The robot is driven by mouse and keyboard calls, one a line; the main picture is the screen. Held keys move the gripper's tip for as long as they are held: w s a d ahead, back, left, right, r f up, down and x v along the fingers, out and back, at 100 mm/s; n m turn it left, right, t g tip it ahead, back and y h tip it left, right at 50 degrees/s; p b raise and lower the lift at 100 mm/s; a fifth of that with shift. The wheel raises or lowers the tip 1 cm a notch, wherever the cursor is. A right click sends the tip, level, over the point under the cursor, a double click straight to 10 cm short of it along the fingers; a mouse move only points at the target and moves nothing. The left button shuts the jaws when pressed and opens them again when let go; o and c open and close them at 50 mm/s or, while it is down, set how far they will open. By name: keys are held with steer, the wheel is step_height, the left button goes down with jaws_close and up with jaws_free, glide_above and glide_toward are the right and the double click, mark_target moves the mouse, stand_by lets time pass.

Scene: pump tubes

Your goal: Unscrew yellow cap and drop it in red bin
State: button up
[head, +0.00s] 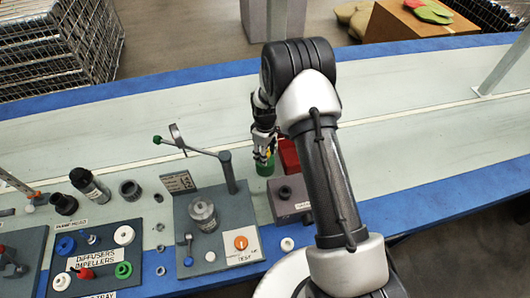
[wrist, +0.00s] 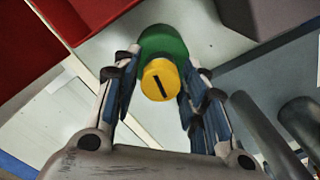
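The yellow cap (wrist: 160,79) is round with a dark slot across its face. It sits on a green part (wrist: 163,44), which also shows low beside the gripper in the head view (head: 264,168). My gripper (wrist: 163,65) is open, its fingers on either side of the cap with a narrow gap showing; I cannot tell whether the tips touch the green part. In the head view my gripper (head: 264,148) points down over the green part. The red bin (head: 289,156) stands just right of it, partly hidden by my arm, and its red walls (wrist: 85,15) show upper left in the wrist view.
A grey block (head: 290,196) stands close in front of the bin. A grey test station (head: 208,235) with a lever arm (head: 200,150) is to the left. A tray (head: 97,262) of pump parts lies further left. The belt behind is clear.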

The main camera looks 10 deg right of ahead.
steer(key=m, duration=0.6)
steer(key=shift+c, duration=0.5)
steer(key=c, duration=0.8)
steer(key=shift+c, duration=0.2)
